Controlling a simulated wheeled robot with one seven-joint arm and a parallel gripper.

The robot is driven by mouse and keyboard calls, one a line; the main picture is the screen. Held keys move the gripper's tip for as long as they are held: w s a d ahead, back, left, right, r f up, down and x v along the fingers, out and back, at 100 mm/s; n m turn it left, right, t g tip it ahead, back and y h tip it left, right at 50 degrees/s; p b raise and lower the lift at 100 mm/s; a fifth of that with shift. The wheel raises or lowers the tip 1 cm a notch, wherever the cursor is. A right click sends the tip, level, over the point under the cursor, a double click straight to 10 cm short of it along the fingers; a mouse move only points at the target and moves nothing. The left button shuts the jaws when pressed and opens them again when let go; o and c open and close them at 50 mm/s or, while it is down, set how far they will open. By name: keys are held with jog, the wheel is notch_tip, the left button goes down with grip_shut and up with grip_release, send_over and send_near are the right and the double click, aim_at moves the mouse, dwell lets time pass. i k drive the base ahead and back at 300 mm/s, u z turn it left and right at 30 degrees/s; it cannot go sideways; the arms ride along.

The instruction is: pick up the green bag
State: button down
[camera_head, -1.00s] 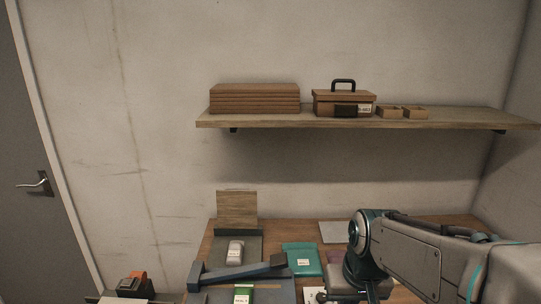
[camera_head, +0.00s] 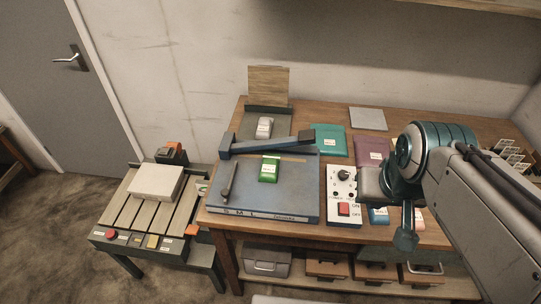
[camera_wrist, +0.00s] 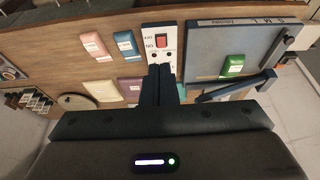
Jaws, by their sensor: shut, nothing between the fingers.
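The green bag (camera_head: 269,168), a small packet with a white label, lies on the blue-grey board (camera_head: 262,203) on the workbench. It also shows in the wrist view (camera_wrist: 233,66), right of my fingers. My gripper (camera_wrist: 160,70) is shut and empty, its fingertips overlapping the lower edge of the white switch panel in that view. It is apart from the green bag. In the head view my arm is at the right, and the fingers cannot be made out clearly there.
A long dark bar (camera_head: 266,141) lies across the board behind the green bag. The white switch panel (camera_head: 341,194) with a red switch stands right of the board. Teal (camera_head: 327,141) and purple (camera_head: 371,151) bags lie behind. A slatted side table (camera_head: 148,204) stands left.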

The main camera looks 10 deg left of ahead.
aim_at(269, 171)
jog(key=u, duration=0.05)
jog(key=k, duration=0.6)
jog(key=u, duration=0.55)
jog(key=i, duration=1.1)
jog(key=u, duration=0.55)
